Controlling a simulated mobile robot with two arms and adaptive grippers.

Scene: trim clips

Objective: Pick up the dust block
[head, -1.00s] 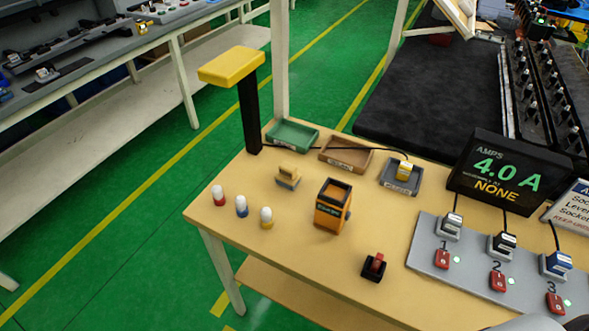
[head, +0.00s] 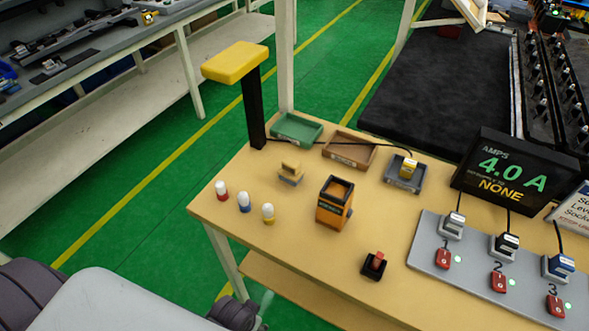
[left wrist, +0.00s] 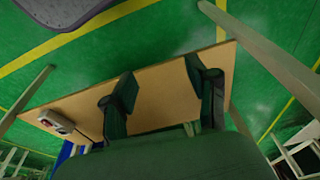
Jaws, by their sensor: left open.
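A small block with a tan top and a grey lower part (head: 290,173) rests on the wooden table (head: 215,205), left of the orange box. It looks like the dust block, but no readable label confirms this. My left arm comes in at the lower left of the head view, short of the table; its fingers cannot be made out there. In the left wrist view my left gripper (left wrist: 160,80) has its two dark fingers spread apart with nothing between them. The block cannot be made out in that view. My right gripper is not in view.
Three white-topped pegs (head: 244,202) stand near the table's left edge. An orange box (head: 334,203), a black-and-red switch (head: 374,265), a green tray (head: 297,128), a brown tray (head: 348,150) and a grey tray (head: 404,173) surround free wood. A yellow-topped post (head: 255,110) rises behind.

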